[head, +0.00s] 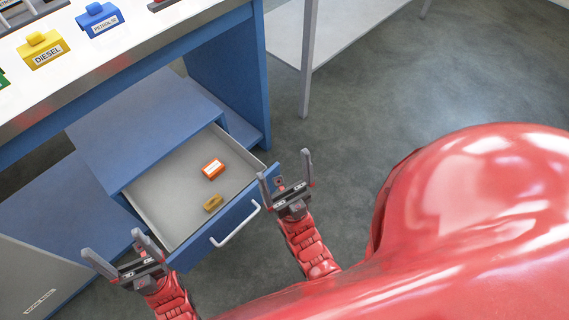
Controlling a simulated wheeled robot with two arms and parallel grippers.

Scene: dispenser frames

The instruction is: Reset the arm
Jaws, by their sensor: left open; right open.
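My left gripper (112,252) is open and empty at the lower left, beside the left front corner of an open blue drawer (160,226). My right gripper (284,172) is open and empty by the drawer's right front corner. I cannot tell whether either gripper touches the drawer. Both red arms reach up from the bottom of the head view.
The drawer holds an orange box (212,169) and a small brownish-yellow item (213,203). Its front has a white handle (236,224). Above, a white counter (150,48) carries a yellow DIESEL block (43,50) and a blue PETROL block (99,19).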

